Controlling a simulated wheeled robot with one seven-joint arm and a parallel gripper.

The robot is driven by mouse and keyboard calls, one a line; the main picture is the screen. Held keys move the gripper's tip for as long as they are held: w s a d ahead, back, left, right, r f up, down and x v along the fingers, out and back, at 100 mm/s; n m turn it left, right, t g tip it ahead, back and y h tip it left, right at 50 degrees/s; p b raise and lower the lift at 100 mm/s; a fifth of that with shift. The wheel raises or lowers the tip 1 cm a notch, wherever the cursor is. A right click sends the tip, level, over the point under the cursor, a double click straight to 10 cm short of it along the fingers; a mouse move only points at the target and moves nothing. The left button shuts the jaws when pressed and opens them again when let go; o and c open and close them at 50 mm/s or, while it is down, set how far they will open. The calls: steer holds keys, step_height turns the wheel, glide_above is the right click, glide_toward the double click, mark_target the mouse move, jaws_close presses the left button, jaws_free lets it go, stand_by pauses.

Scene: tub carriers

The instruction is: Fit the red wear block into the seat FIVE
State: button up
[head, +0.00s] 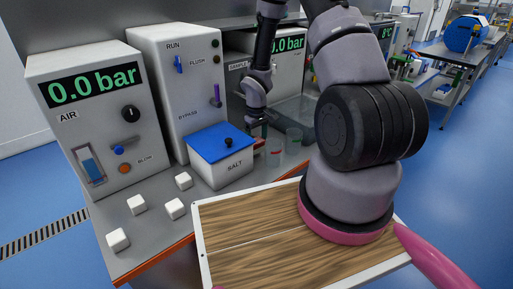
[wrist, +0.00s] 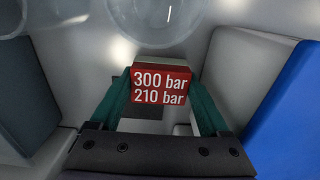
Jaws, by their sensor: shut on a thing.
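The red wear block (wrist: 161,83) is held between the two teal fingers of my gripper (wrist: 160,98) in the wrist view. Its face reads "300 bar" and "210 bar". In the head view my gripper (head: 262,131) hangs low behind the blue-lidded box, with a small bit of red at its tips; the block is mostly hidden there. I cannot make out the seat FIVE in either view.
A white SALT box with a blue lid (head: 222,143) stands close beside the gripper; its blue lid (wrist: 296,112) also shows in the wrist view. Several white cubes (head: 137,204) lie front left. A wood-topped tray (head: 246,249) is in front.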

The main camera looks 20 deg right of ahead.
steer(key=shift+f, duration=1.05)
steer(key=shift+f, duration=0.15)
steer(key=o, duration=1.3)
